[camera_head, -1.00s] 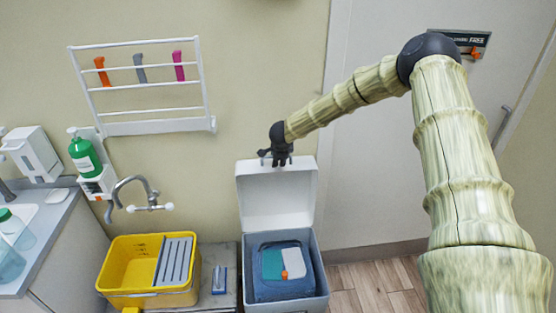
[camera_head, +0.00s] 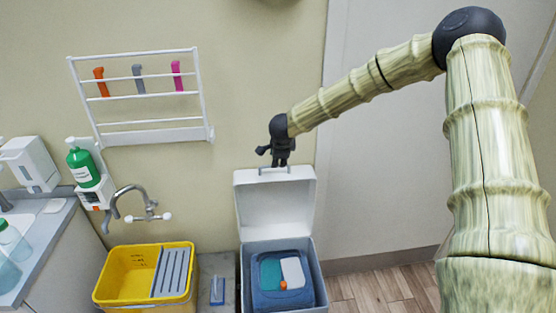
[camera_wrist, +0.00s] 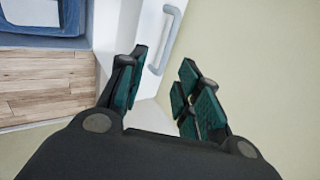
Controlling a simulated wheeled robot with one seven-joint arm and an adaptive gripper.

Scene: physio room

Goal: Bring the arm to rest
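My gripper (camera_head: 276,160) hangs at the end of my raised arm, just above the top edge of the open lid of a white box (camera_head: 274,207). In the wrist view my gripper (camera_wrist: 160,95) has its two dark, green-padded fingers spread apart with nothing between them. The lid's handle (camera_wrist: 162,50) shows just beyond the fingers, apart from them as far as I can see. A blue item (camera_head: 282,279) with a teal and white top and an orange knob lies inside the box.
A yellow bucket (camera_head: 125,276) with a grey grate stands left of the box, with a blue-handled tool (camera_head: 218,286) between them. A white wall rack (camera_head: 155,133) holds several colored clips. A tap (camera_head: 128,203) and sink counter are at left. A door (camera_head: 365,150) is behind my arm.

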